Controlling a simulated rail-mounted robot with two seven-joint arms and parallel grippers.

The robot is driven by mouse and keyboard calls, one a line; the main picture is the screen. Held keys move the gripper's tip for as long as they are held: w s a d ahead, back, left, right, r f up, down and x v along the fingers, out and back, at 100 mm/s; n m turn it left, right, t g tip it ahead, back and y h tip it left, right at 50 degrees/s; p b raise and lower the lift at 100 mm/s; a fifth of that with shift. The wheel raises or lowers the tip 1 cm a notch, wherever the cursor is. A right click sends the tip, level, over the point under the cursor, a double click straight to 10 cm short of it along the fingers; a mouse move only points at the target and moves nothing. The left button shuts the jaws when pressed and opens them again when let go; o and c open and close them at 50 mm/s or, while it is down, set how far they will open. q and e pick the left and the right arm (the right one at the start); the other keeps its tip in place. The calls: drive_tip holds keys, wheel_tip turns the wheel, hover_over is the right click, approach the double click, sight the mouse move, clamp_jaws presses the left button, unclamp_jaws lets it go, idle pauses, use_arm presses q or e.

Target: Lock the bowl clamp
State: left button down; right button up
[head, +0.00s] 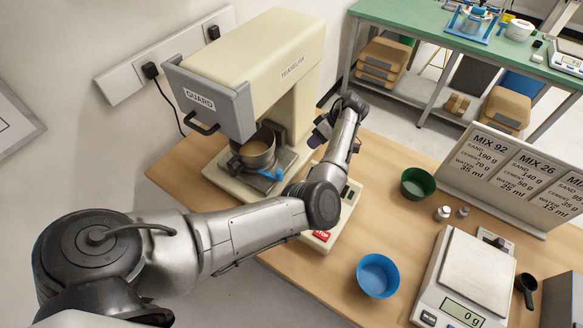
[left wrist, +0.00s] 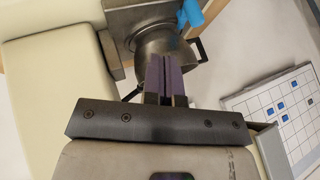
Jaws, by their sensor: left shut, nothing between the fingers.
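A cream mixer (head: 245,65) with a grey guard (head: 215,100) stands at the back left of the bench. Its steel bowl (head: 258,152) sits under the mixer head, and it also shows in the left wrist view (left wrist: 155,45). A blue clamp lever (head: 270,174) sticks out at the bowl's front right, low on the mixer base; a blue piece also shows at the top of the left wrist view (left wrist: 191,16). My left gripper (head: 318,133) is to the right of the bowl, apart from the lever. Its purple fingers (left wrist: 166,75) are together and empty. My right gripper is out of view.
My left arm crosses in front of the mixer and partly hides a control panel with a red button (head: 321,236). A green bowl (head: 418,183), a blue bowl (head: 378,275) and a scale (head: 470,270) stand to the right.

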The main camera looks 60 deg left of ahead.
use_arm(q)
drive_tip(key=shift+w+d, duration=0.15)
drive_tip(key=shift+d, duration=0.1)
drive_tip(key=p, duration=0.3)
approach(270, 173)
wheel_tip(270, 173, down, 4)
drive_tip(key=w, duration=0.1)
drive_tip(key=shift+s+d, duration=0.5)
drive_tip(key=shift+s, duration=0.05)
drive_tip(key=shift+p, duration=0.35)
